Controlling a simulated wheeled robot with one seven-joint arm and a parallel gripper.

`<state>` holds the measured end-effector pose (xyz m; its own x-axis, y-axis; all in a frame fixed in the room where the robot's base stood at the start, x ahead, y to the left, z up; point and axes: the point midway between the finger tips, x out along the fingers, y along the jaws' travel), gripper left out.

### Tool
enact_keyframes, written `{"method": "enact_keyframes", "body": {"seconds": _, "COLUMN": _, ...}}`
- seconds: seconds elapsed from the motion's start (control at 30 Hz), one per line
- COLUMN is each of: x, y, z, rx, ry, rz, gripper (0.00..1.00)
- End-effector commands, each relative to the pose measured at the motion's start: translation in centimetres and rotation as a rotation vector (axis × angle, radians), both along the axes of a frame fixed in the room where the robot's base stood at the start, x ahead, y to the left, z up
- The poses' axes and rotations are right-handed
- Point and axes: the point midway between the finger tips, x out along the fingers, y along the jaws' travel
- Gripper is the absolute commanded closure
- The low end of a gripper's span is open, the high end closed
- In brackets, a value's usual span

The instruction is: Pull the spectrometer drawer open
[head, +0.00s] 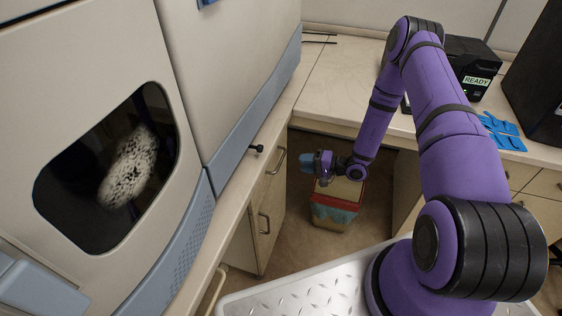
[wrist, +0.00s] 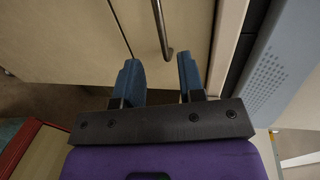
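The spectrometer (head: 235,70) is the large beige and blue-grey machine filling the left of the head view. It has a dark window and a blue-grey lower band. A small black knob (head: 257,149) sticks out at its base; I cannot tell whether it belongs to the drawer, and no drawer is clearly seen. My gripper (head: 306,163) hangs right of the knob, apart from it, over the floor in front of the cabinet. In the wrist view my gripper (wrist: 159,64) has its two blue fingers apart with nothing between them. The spectrometer's perforated blue panel (wrist: 268,85) shows at right.
Beige cabinet doors (head: 267,205) with metal handles stand under the counter; one handle (wrist: 162,32) lies beyond my fingers in the wrist view. A red-rimmed bin (head: 335,213) stands below my gripper. Blue gloves (head: 502,132) and a black READY device (head: 470,66) are on the counter.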

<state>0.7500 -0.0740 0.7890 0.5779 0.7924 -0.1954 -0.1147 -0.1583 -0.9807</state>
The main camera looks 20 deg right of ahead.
Motion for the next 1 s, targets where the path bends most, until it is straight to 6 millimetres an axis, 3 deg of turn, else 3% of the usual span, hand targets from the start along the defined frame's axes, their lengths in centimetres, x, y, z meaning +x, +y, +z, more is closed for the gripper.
{"method": "enact_keyframes", "body": {"seconds": 0.5, "x": 4.8, "y": 6.6, "z": -1.6, "rx": 0.0, "ry": 0.0, "rz": 0.003, "gripper": 0.64}}
{"method": "enact_keyframes", "body": {"seconds": 1.0, "x": 5.5, "y": 7.7, "z": -1.8, "rx": 0.002, "ry": 0.001, "rz": 0.002, "gripper": 0.66}}
